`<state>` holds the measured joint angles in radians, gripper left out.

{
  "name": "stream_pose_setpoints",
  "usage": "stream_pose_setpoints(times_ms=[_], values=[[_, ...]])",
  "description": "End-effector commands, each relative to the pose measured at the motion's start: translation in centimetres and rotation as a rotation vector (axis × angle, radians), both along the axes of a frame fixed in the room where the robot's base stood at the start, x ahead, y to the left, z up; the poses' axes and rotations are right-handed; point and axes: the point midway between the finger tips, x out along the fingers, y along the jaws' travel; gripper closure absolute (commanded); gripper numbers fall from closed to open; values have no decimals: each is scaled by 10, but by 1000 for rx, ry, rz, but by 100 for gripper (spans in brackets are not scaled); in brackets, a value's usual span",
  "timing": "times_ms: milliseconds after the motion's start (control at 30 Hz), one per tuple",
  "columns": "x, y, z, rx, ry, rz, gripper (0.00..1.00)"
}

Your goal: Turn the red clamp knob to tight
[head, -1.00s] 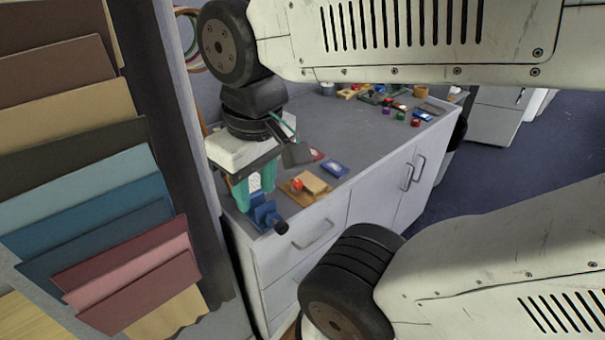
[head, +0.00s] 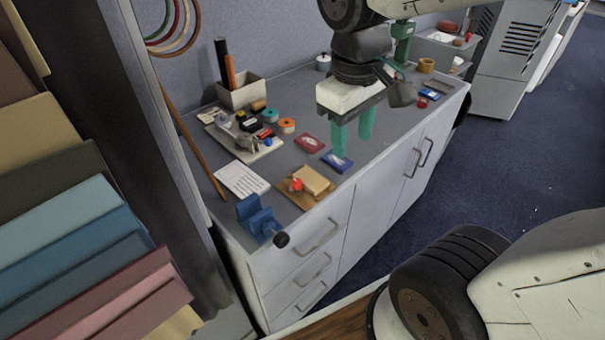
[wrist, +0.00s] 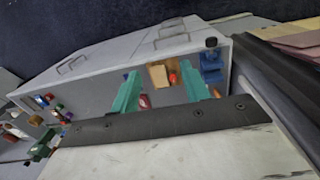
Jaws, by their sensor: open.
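The red clamp knob (head: 296,184) sits on a small wooden board (head: 290,199) beside a pale wood block (head: 314,180), near the table's front edge. It also shows in the wrist view as a small red spot (wrist: 173,78) beside the pale block (wrist: 159,75). Which way the knob is turned is too small to tell. My gripper (head: 353,146) is open and empty, its teal fingers pointing down above the table, to the right of and farther back than the knob. In the wrist view, the knob appears between the two fingers (wrist: 162,80), some way beyond them.
A blue vise (head: 258,218) with a black handle end stands left of the board at the table corner. Red (head: 309,143) and blue (head: 337,162) boxes lie behind the board. A white card (head: 242,179) and a tray of small parts (head: 245,146) lie to the left.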

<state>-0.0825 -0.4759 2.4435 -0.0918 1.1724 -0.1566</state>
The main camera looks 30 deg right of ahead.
Motion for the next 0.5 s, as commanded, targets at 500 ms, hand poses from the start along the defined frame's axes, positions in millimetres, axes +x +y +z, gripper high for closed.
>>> stream_pose_setpoints(times_ms=[500], values=[[148, 48, -120, -161, 299, 662, 54]])
